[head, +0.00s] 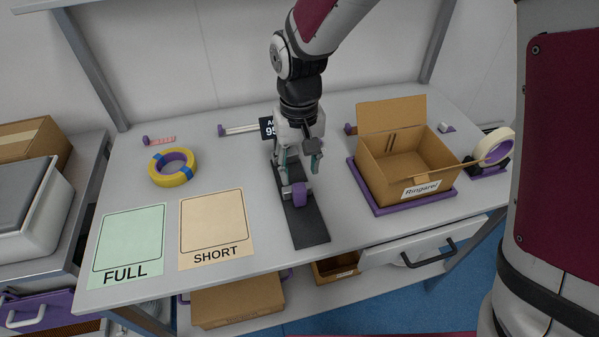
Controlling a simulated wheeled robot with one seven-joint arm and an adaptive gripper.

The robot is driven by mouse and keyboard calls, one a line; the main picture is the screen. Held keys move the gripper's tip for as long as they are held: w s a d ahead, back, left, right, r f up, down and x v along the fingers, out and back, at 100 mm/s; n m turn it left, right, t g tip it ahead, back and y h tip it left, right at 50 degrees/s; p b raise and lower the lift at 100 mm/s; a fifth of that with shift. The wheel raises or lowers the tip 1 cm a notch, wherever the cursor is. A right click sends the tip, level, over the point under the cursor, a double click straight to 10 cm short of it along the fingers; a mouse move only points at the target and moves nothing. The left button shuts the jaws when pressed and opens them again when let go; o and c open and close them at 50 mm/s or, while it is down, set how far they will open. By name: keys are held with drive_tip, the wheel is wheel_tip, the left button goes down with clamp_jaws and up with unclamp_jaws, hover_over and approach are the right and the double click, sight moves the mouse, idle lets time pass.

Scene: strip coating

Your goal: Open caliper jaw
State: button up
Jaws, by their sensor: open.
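My gripper (299,168) points down over a dark strip-shaped board (305,228) in the middle of the table. Its two fingers are apart. Just below and in front of the fingertips, a small purple and grey piece (300,195) sits on the board; it may be the caliper's jaw, but it is too small to tell. I cannot tell whether the fingers touch it.
A yellow and blue tape roll (158,177) lies at left, behind the FULL mat (128,240) and SHORT mat (214,222). An open cardboard box (397,183) stands at right on a purple tray (372,201). A tape dispenser (489,160) is farther right.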

sight(299, 186)
wheel_tip(299, 186, down, 7)
drive_tip(key=shift+r, duration=0.1)
idle(0.3)
clamp_jaws()
